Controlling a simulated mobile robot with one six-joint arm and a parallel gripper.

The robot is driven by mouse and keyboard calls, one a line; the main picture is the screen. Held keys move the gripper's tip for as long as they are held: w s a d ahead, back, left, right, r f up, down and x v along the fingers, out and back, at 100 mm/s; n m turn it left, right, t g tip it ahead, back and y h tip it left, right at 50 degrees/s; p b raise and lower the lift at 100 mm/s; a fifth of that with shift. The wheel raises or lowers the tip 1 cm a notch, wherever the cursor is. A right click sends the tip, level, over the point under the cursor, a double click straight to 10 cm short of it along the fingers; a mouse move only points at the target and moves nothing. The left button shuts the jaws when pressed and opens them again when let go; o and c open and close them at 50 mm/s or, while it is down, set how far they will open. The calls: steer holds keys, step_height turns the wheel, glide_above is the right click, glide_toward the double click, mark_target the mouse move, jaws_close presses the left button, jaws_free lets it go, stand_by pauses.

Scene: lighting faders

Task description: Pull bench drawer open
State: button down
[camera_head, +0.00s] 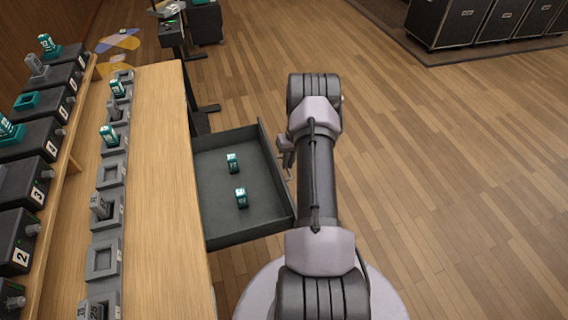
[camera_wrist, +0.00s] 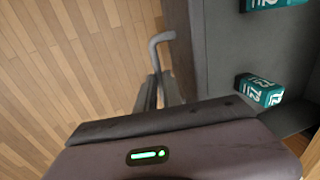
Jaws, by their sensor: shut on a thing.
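The bench drawer (camera_head: 245,231) is pulled out from the right side of the wooden bench (camera_head: 160,150). Two teal numbered blocks lie in it, one nearer the back (camera_head: 232,163) and one nearer the front (camera_head: 241,198). My gripper (camera_head: 288,158) is at the drawer's outer right side, partly hidden by my arm. In the wrist view the grey bar handle (camera_wrist: 163,40) runs down between my gripper's fingers (camera_wrist: 158,92), which are shut on it. A teal block (camera_wrist: 260,89) shows inside the drawer there.
Grey sockets (camera_head: 105,260), some holding blocks, line the bench top. Black numbered fader units (camera_head: 30,183) stand on a shelf at left. A dark stand (camera_head: 190,80) is behind the drawer. Open wooden floor (camera_head: 460,200) lies to the right; black cases (camera_head: 450,22) stand far back.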

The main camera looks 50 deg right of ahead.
steer(key=c, duration=1.8)
jaws_free()
steer(key=shift+o, duration=0.2)
step_height(320, 180, up, 17)
steer(key=s+d+p, duration=0.1)
steer(key=d+p, duration=0.1)
steer(key=p, duration=0.4)
steer(key=shift+s+d, duration=0.35)
